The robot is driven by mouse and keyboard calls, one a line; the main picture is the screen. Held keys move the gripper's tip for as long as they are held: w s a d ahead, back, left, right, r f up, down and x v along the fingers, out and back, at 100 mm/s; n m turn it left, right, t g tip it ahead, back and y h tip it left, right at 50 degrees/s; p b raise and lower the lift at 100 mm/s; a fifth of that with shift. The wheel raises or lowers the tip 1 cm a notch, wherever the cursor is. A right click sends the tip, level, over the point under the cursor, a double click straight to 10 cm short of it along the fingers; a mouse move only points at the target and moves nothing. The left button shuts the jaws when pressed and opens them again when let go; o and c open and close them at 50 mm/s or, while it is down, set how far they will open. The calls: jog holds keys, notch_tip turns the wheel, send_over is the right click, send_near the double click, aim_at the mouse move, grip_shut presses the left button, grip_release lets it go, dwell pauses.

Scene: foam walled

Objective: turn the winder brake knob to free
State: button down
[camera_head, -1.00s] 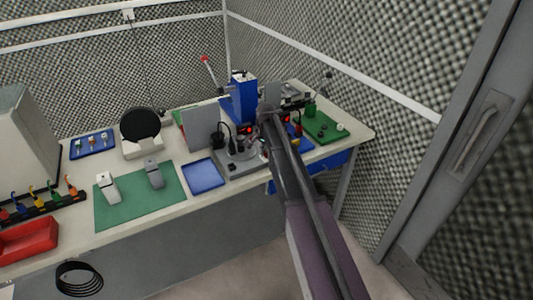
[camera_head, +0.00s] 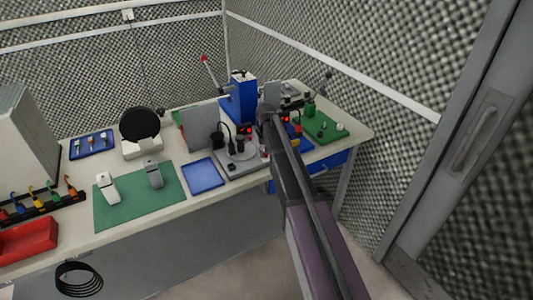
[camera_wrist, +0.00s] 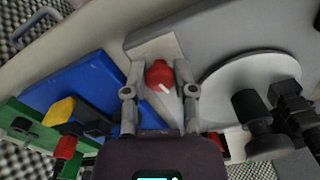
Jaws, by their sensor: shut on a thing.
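The red brake knob (camera_wrist: 160,74) with a white pointer mark sits on a pale square plate at the edge of the grey winder base (camera_wrist: 195,38). My gripper (camera_wrist: 160,70) has one finger on each side of the knob and is shut on it. The pointer mark slants toward the lower right in the wrist view. In the head view the winder base (camera_head: 228,170) stands near the right part of the bench, and my arm hides most of the gripper there.
The winder's round plate (camera_wrist: 235,85) and dark posts stand close to the right of my gripper in the wrist view. A blue tray (camera_wrist: 75,90) with coloured parts lies to the left. A blue mat (camera_head: 204,175) and green mat (camera_head: 135,200) lie further left on the bench.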

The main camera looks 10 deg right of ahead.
jog(key=n, duration=0.6)
jog(key=shift+n, duration=0.4)
jog(key=shift+c, duration=2)
grip_release()
